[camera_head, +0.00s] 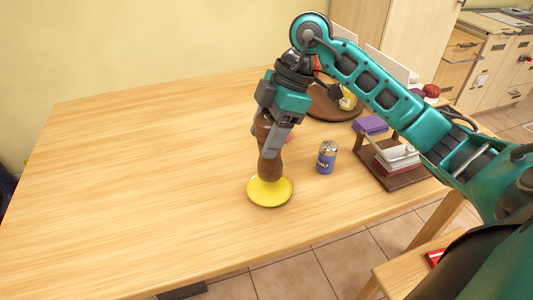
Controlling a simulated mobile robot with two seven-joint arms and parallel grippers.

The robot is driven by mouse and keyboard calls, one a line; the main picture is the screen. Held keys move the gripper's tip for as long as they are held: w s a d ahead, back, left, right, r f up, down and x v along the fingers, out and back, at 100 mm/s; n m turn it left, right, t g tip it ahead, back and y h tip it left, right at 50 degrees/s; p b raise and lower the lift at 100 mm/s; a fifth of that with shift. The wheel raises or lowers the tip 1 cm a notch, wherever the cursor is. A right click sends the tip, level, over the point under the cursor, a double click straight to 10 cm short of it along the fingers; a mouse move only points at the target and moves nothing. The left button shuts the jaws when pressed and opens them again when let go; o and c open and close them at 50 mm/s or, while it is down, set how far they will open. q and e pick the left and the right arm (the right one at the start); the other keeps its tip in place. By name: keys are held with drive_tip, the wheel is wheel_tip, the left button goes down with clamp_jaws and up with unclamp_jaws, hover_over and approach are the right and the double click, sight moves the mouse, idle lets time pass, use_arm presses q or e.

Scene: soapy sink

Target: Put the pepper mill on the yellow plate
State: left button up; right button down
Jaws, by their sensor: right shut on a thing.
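The brown wooden pepper mill (269,168) is upright, with its lower end over the middle of the yellow plate (270,197). It looks to be at the plate's surface, but I cannot tell whether it touches. My right gripper (270,138) points down and is shut on the upper part of the mill. The gripper hides some of the mill's top. The yellow plate lies on the wooden table near its front edge. My left gripper is out of view.
A blue salt can (326,158) stands right of the plate. A dark wooden rack (400,180) with a white container is further right, with a purple box (371,124) behind it. A round brown tray (330,112) is at the back. The table's left side is clear.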

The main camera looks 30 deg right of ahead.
wheel_tip(320, 180, down, 4)
drive_tip(key=shift+f+b, duration=0.1)
drive_tip(key=shift+b, duration=0.35)
drive_tip(key=shift+f, duration=0.1)
drive_tip(key=shift+c, duration=2.1)
unclamp_jaws()
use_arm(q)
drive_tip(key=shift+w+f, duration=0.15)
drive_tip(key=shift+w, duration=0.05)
use_arm(e)
drive_tip(key=shift+o, duration=0.8)
